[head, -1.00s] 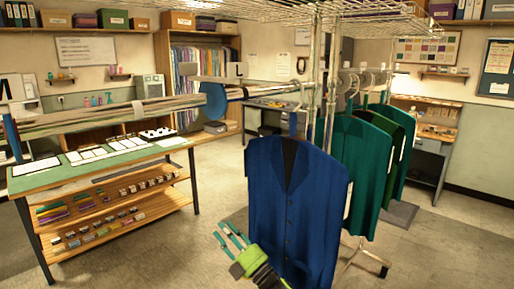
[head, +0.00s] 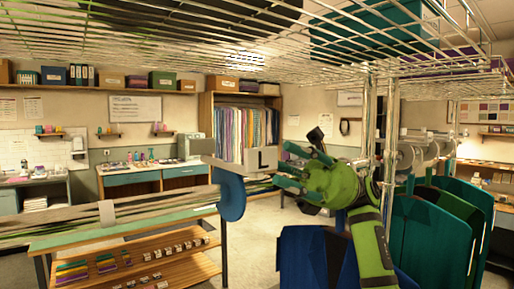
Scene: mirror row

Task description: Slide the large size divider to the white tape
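The large size divider (head: 262,160), a pale card marked "L", stands at the rail in the middle of the head view. My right gripper (head: 281,166), green with teal fingers, comes from the lower right. Its fingers are spread and point left, with their tips close to the card's right edge. I cannot tell whether they touch it. A whitish band (head: 107,213) sits on the long bars at left; I cannot tell whether it is the white tape. My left gripper is out of view.
A wire shelf (head: 250,45) spans overhead, and a wooden table (head: 160,265) stands at lower left.

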